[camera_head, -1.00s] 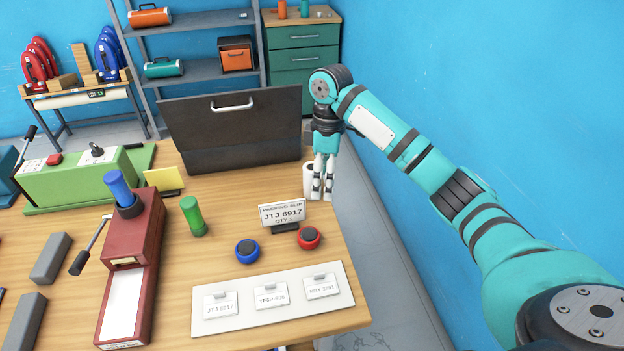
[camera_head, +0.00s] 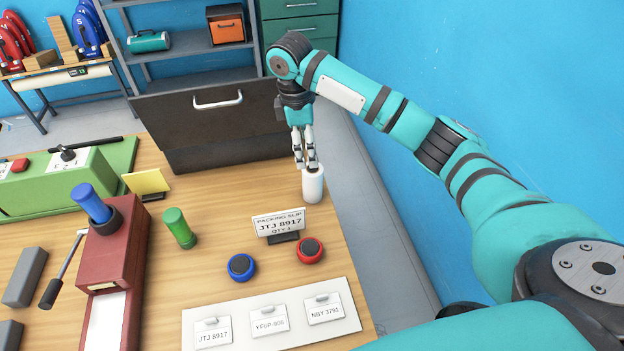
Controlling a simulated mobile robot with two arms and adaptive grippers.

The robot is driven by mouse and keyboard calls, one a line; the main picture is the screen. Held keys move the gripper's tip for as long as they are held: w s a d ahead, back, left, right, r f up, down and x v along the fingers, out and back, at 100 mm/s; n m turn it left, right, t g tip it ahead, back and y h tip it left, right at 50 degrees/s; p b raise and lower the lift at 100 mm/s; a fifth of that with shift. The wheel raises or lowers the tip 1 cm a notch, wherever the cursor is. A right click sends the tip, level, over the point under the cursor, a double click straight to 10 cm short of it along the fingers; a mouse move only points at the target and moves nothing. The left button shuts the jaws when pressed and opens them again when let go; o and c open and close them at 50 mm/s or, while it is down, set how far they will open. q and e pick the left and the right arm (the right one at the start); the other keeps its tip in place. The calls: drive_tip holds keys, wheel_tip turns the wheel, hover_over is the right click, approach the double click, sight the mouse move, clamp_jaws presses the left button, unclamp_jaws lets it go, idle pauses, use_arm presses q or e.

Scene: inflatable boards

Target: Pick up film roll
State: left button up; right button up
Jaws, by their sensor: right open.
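The film roll looks to be the white upright cylinder (camera_head: 313,188) near the right edge of the wooden table, behind the packing slip sign. Its top shows a dark opening. My right gripper (camera_head: 307,166) points down just above the roll's top, slightly to its left in the picture. Its fingers are open with nothing held between them. Whether a fingertip touches the roll's rim cannot be told. My left gripper is not in view.
A packing slip sign (camera_head: 279,225) stands in front of the roll, with a red round piece (camera_head: 310,250) and a blue one (camera_head: 241,267) nearby. A dark case (camera_head: 215,125) stands behind. A white label board (camera_head: 225,313) lies at the front. Bare table lies left of the roll.

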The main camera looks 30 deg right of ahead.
sight(314, 180)
drive_tip(key=f, duration=0.3)
drive_tip(key=d+f+p, duration=0.1)
drive_tip(key=f, duration=0.1)
drive_tip(key=shift+s+f, duration=0.2)
drive_tip(key=shift+s, duration=0.05)
wheel_tip(314, 180, down, 3)
drive_tip(key=shift+d+r+p, duration=0.1)
drive_tip(key=shift+p, duration=0.2)
drive_tip(key=f, duration=0.2)
drive_tip(key=f+p, duration=0.1)
drive_tip(key=shift+d+f, duration=0.3)
drive_tip(key=shift+f, duration=0.05)
drive_tip(key=shift+d+f, duration=0.1)
drive_tip(key=shift+f, duration=0.35)
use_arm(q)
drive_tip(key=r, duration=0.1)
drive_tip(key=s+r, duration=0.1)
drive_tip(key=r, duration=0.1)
use_arm(e)
drive_tip(key=c, duration=1.3)
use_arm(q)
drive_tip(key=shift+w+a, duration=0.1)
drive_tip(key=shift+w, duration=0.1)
use_arm(e)
drive_tip(key=shift+c, duration=0.6)
drive_tip(key=shift+r, duration=0.1)
